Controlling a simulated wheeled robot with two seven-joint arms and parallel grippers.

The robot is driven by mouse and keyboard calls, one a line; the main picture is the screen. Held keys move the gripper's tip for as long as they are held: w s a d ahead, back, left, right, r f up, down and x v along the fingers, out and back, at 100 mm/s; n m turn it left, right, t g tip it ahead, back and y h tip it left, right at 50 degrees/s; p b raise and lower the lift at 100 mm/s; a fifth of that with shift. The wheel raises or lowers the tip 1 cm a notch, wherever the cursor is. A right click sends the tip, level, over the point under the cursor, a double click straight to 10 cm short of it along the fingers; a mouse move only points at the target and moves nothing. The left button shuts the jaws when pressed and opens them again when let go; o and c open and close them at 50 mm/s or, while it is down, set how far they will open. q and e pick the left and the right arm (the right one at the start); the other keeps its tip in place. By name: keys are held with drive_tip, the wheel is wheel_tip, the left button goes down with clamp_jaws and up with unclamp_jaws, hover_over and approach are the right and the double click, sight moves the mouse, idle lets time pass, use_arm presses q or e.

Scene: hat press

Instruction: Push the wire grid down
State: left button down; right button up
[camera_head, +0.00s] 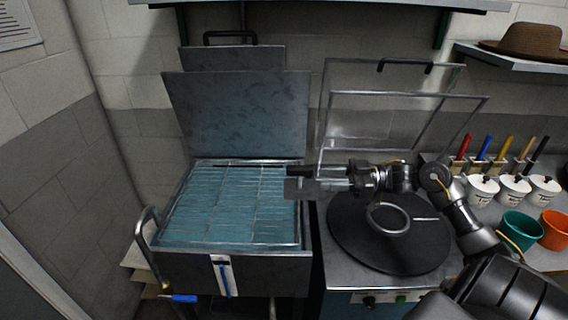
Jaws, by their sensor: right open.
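The wire grid (225,205) lies inside the open metal tank (190,259) at the left, over blue-green liquid or lining; I cannot tell which. The tank's lid (240,112) stands raised behind it. My right gripper (290,180) reaches in from the right, with its tip at the tank's right rim, near the back right part of the grid. It is open, and I see nothing between its fingers. Whether it touches the grid or rim I cannot tell. My left gripper is not in view.
The press with a round black plate (390,232) stands right of the tank, its wire frame (405,94) raised. White pots (513,190), a teal bowl (521,231) and an orange bowl (555,230) are at the right. A brown hat (528,42) sits on a shelf.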

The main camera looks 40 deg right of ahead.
sight(293, 172)
drive_tip(key=shift+y, duration=0.4)
drive_tip(key=w+a+p, duration=0.1)
drive_tip(key=a, duration=0.1)
drive_tip(key=w+a+r+p, duration=0.1)
drive_tip(key=w+a, duration=0.1)
drive_tip(key=w+a+r+p, duration=0.1)
drive_tip(key=a+p, duration=0.1)
drive_tip(key=a, duration=0.1)
drive_tip(key=shift+w+r, duration=0.25)
drive_tip(key=shift+w, duration=0.15)
drive_tip(key=shift+w+a+f, duration=0.15)
drive_tip(key=shift+w+a, duration=0.2)
drive_tip(key=shift+a, duration=0.15)
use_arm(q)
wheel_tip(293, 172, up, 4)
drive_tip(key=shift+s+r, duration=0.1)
use_arm(e)
drive_tip(key=shift+c, duration=0.6)
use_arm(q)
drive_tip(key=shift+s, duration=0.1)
use_arm(e)
clamp_jaws()
